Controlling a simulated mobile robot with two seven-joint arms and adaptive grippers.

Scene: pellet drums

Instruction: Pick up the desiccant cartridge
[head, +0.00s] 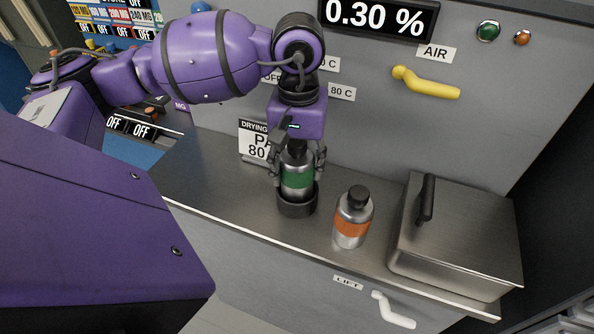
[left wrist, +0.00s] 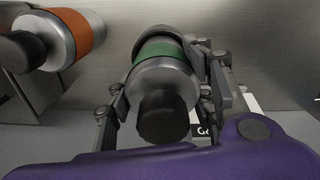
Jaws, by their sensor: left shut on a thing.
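A silver cartridge with a green band (head: 297,181) stands upright in a dark round holder (head: 297,204) on the steel counter. My left gripper (head: 298,165) comes down from above and is shut on this cartridge, one finger on each side. In the left wrist view the green-banded cartridge (left wrist: 160,85) lies between the fingers, its black cap towards the camera. A second silver cartridge with an orange band (head: 352,220) stands on the counter to the right, apart from the gripper. It also shows in the left wrist view (left wrist: 72,38). My right gripper is not in view.
A lidded steel box (head: 460,240) with a black handle stands on the right of the counter. A drying sign (head: 255,142) stands behind the holder. A yellow AIR lever (head: 428,85) is on the back panel; a white LIFT lever (head: 392,311) is on the front. The counter's left part is clear.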

